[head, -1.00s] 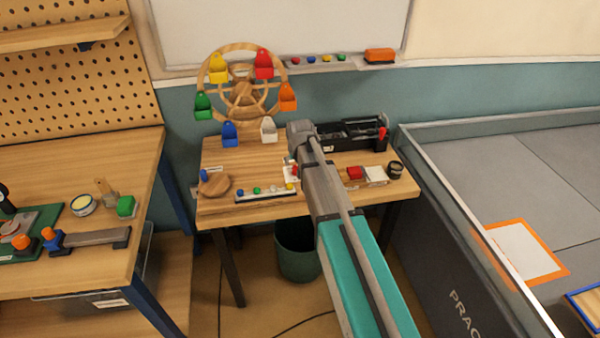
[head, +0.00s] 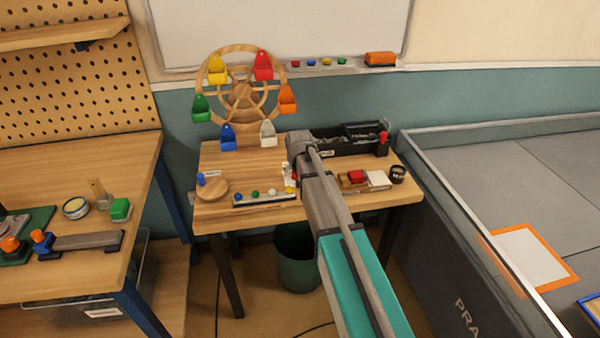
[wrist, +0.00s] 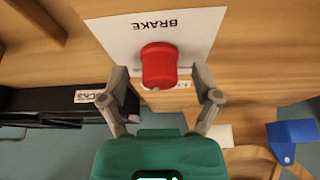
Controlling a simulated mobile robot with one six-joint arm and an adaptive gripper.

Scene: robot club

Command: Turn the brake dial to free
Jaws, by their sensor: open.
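The brake dial is a red knob (wrist: 158,66) on a white plate marked BRAKE (wrist: 195,25), which reads upside down in the wrist view. My gripper (wrist: 160,76) is open, with one finger on each side of the red knob. A gap shows between each fingertip and the knob; I cannot tell the depth between them. The dial's pointer and any setting marks are not readable.
A round wooden disc with a blue peg (head: 214,190) and a row of coloured knobs (head: 265,197) lie to the left.

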